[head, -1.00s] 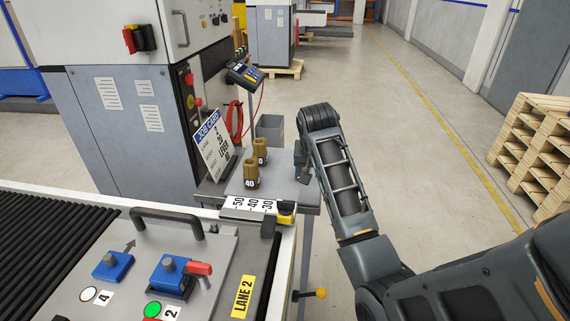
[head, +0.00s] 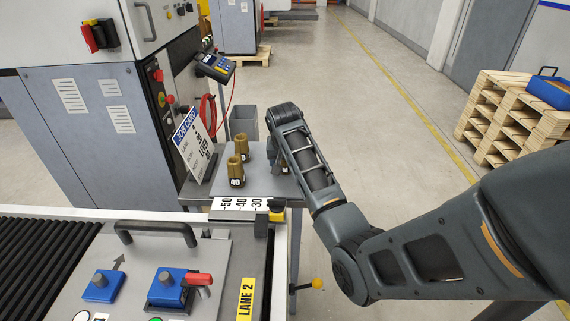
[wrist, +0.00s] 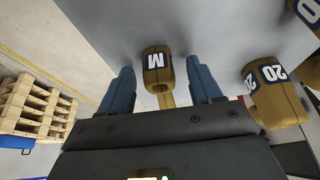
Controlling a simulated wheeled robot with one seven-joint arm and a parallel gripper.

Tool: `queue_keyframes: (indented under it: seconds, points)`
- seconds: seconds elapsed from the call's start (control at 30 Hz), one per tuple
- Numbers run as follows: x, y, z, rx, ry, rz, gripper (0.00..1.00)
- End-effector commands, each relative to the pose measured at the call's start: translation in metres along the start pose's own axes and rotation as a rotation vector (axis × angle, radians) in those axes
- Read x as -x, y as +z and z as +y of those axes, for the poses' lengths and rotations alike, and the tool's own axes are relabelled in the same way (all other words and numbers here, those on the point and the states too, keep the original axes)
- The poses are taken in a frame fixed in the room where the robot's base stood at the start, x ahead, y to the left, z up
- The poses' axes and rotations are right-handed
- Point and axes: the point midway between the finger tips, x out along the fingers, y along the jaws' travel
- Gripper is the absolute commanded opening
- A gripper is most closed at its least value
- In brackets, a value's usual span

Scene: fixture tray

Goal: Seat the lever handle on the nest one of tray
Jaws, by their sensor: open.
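The tray (head: 222,262) sits at lower left in the head view and carries two blue blocks with grey knobs. No nest marked one is legible. My gripper (wrist: 159,64) is open over the side table, its blue fingers either side of a brass piece marked M (wrist: 157,80), with gaps showing. In the head view my arm mostly hides the gripper.
Brass pieces, one marked 40 (head: 236,173), stand on the side table (head: 208,192) by a job card (head: 192,145). Another marked 20 (wrist: 271,92) is right of my gripper. A machine cabinet (head: 85,125) is left; pallets (head: 510,120) stand right on open floor.

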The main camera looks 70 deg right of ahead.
Motion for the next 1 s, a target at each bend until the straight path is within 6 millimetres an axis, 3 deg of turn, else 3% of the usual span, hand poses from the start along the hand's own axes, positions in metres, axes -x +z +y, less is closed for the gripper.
queue_keyframes:
  seconds: [0.27,0.9,1.0]
  points:
    - [-0.0033,-0.0002,0.0001,0.0,-0.001,0.001,0.64]
    - [-0.003,-0.0003,0.0001,0.0,0.0,0.001,0.03]
    - [-0.0026,-0.0008,0.0,0.0,-0.001,0.002,0.0]
